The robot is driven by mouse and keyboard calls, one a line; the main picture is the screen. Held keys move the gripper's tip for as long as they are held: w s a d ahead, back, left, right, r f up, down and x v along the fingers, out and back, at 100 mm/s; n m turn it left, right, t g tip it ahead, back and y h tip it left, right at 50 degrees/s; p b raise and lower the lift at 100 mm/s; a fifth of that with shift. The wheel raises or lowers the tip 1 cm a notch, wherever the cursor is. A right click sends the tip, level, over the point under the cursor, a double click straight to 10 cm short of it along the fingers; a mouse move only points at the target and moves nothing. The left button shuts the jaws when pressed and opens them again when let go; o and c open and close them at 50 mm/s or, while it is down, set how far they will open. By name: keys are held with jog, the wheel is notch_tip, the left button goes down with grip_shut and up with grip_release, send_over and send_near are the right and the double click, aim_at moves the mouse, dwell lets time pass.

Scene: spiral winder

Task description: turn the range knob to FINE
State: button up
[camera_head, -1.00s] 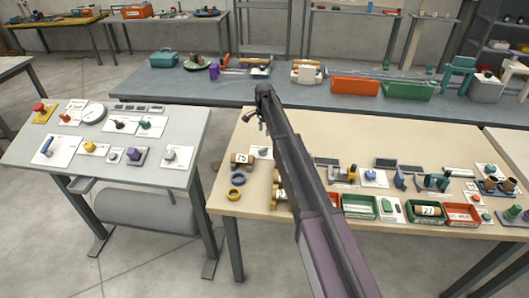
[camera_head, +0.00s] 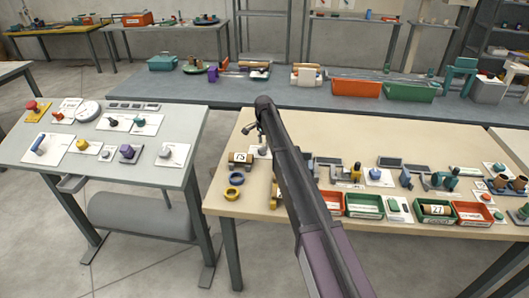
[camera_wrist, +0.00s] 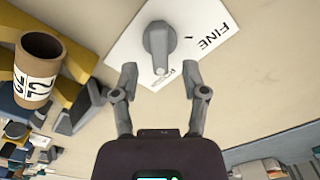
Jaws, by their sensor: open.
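The range knob (camera_wrist: 160,45) is a grey round knob with a raised bar, on a white card (camera_wrist: 133,43). In the wrist view its bar points down the picture, toward my gripper. The word FINE (camera_wrist: 213,37) is printed right of the knob; a second, smaller label beside the right fingertip is unreadable. My gripper (camera_wrist: 159,78) is open, its fingertips either side of the bar's lower end, apart from the knob. In the head view my gripper (camera_head: 252,130) is small above the tan table's left part, near the knob's card (camera_head: 263,152).
A cardboard roll (camera_wrist: 39,60) on a yellow and dark stand is close left of the card. In the head view, a blue ring (camera_head: 236,179) and a yellow ring (camera_head: 233,194) lie nearby on the tan table (camera_head: 330,130). Bare tabletop lies right of the card in the wrist view.

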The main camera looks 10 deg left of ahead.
aim_at(263, 150)
jog(key=shift+f+b, duration=1.05)
jog(key=shift+f, duration=0.3)
grip_shut()
jog(key=shift+d, duration=0.15)
